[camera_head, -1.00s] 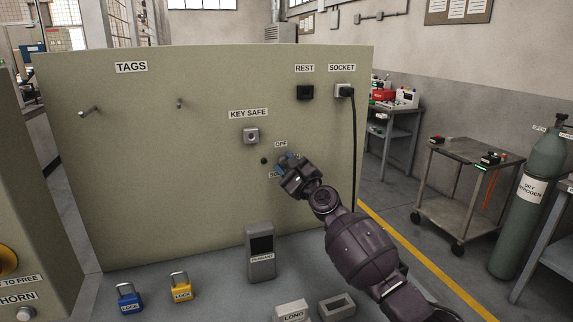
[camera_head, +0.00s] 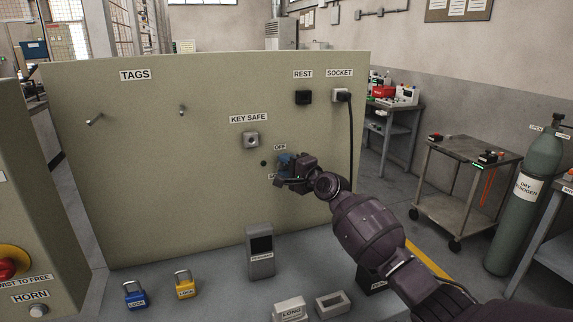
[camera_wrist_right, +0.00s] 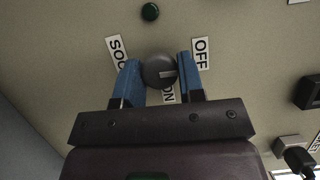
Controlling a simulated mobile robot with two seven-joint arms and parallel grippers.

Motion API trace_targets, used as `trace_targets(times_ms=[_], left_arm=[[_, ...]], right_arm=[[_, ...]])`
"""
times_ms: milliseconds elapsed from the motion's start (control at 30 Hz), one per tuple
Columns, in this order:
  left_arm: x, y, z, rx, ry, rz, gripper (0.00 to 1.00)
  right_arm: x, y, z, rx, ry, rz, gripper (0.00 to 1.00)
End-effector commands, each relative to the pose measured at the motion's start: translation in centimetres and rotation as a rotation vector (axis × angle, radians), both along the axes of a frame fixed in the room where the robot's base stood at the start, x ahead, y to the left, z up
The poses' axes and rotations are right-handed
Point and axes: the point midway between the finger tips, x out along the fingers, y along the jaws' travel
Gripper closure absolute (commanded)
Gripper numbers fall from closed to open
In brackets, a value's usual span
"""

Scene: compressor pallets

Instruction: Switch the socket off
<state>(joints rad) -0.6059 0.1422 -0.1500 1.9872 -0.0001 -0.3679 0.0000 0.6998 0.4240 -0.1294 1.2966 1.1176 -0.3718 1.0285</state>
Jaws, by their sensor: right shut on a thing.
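The round dark socket knob (camera_wrist_right: 158,72) sits on the beige panel, between the blue fingers of my right gripper (camera_wrist_right: 157,78). The fingers are shut on it from both sides. A pale mark on its face runs toward the right of the wrist view, the side of the OFF label (camera_wrist_right: 200,54). The ON label (camera_wrist_right: 169,93) is partly hidden below the knob. In the head view my right gripper (camera_head: 287,166) covers the knob, just below the OFF label (camera_head: 280,147). A dark green lamp (camera_wrist_right: 150,12) is beside the knob. My left gripper is out of view.
A black plug with a cable sits in the wall socket (camera_head: 341,96) at upper right. The key safe (camera_head: 251,140) is above left of the knob. A blue lock (camera_head: 135,295), a yellow lock (camera_head: 184,285) and a grey handheld device (camera_head: 260,252) are on the bench below.

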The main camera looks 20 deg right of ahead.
Motion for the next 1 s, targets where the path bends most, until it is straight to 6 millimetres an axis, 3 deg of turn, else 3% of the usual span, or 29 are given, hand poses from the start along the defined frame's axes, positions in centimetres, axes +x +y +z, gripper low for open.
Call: trace_targets(times_ms=[633, 667, 800, 1000], left_arm=[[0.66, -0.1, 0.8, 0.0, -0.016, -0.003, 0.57], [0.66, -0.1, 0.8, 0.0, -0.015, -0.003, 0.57], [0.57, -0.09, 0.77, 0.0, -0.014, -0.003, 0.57], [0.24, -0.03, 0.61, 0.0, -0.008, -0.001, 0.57]], right_arm=[[-0.01, 0.01, -0.08, -0.055, -0.001, 0.0, 0.88], [-0.01, 0.01, -0.08, -0.055, -0.001, 0.0, 0.63], [-0.01, 0.01, -0.06, -0.053, -0.001, 0.0, 0.41], [0.0, 0.01, -0.01, -0.053, -0.001, 0.0, 0.4]])
